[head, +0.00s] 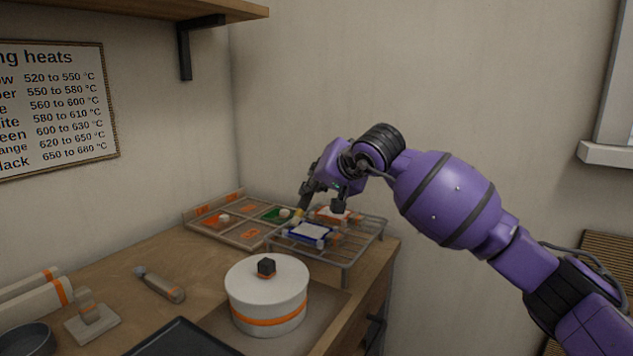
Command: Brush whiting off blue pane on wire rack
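The wire rack (347,263) stands at the back right of the worktop. A blue pane (308,233) with a white layer over most of its top lies on it, blue showing along its edges. My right gripper (320,201) is above the rack, just behind and above the blue pane. A small yellowish piece (298,215) shows below its left finger; I cannot tell whether it is held. Whether the fingers are closed on anything is unclear at this size. My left gripper is out of view.
An orange pane (332,214) lies behind the blue one on the rack. A sectioned tray (236,239) with coloured pieces sits left of the rack. A white lidded pot (267,300) stands in front. A stamp-like block (91,320) and dark tray (182,341) are nearer.

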